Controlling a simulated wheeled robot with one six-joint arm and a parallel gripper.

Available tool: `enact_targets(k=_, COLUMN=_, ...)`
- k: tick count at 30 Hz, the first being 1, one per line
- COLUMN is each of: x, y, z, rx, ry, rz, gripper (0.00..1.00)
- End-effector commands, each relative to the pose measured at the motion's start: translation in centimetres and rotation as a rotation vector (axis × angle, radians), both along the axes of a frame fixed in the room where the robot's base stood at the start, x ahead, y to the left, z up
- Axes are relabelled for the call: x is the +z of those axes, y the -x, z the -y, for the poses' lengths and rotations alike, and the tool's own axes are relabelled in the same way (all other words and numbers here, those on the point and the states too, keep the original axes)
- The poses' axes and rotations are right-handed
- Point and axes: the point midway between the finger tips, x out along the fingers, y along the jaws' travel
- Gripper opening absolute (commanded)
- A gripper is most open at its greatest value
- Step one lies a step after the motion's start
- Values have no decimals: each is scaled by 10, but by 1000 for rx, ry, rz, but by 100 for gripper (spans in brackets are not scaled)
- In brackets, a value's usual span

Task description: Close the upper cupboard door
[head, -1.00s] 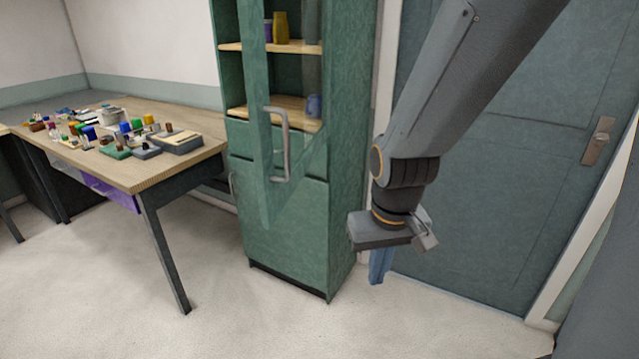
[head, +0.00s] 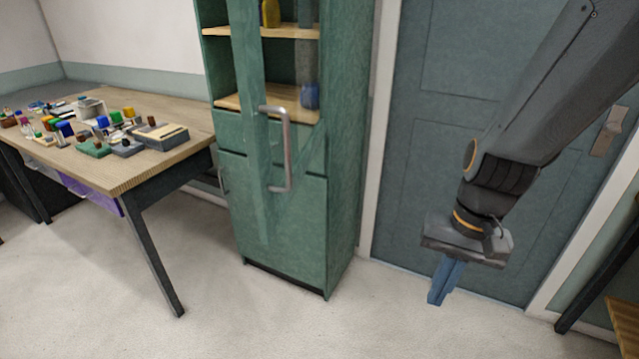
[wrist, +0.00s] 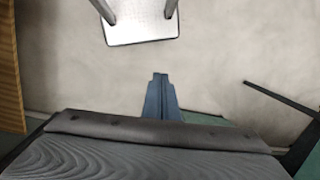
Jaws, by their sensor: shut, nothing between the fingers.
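The green cupboard (head: 345,150) stands in the middle of the head view. Its upper door (head: 248,70) is open and swung out toward me, with its framed edge and bottom rail standing clear of the shelves. A grey bar handle (head: 288,150) is on the door's free edge. My gripper (head: 440,290) is shut and empty, pointing down to the right of the cupboard, in front of the blue-grey room door and apart from the handle. In the wrist view my blue fingers (wrist: 160,90) are together above the pale floor. The cupboard door cannot be made out there.
A wooden table (head: 120,175) with several small items stands left of the cupboard. Shelves inside hold a yellow bottle (head: 271,13) and a blue jar (head: 310,96). The closed room door (head: 410,200) is behind my arm. Floor in front of the cupboard is clear.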

Motion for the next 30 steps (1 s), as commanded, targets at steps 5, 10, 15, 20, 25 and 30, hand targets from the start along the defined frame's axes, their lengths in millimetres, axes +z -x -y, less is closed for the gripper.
enact_targets(k=5, x=-2, y=21, z=-59, rx=-412, ry=-285, rz=-361, gripper=0)
enact_targets(k=10, x=34, y=-14, z=-116, rx=-761, ry=-648, rz=-666, gripper=0)
enact_targets(k=15, x=77, y=-77, z=-130, rx=-978, ry=-992, rz=-854, gripper=0)
enact_targets(k=20, x=100, y=-116, z=-123, rx=-1065, ry=-1193, rz=-927, gripper=0)
enact_targets(k=25, x=108, y=-128, z=-124, rx=-1084, ry=-1256, rz=-947, gripper=0)
enact_targets(k=30, x=109, y=-129, z=-147, rx=-1082, ry=-1252, rz=-948, gripper=0)
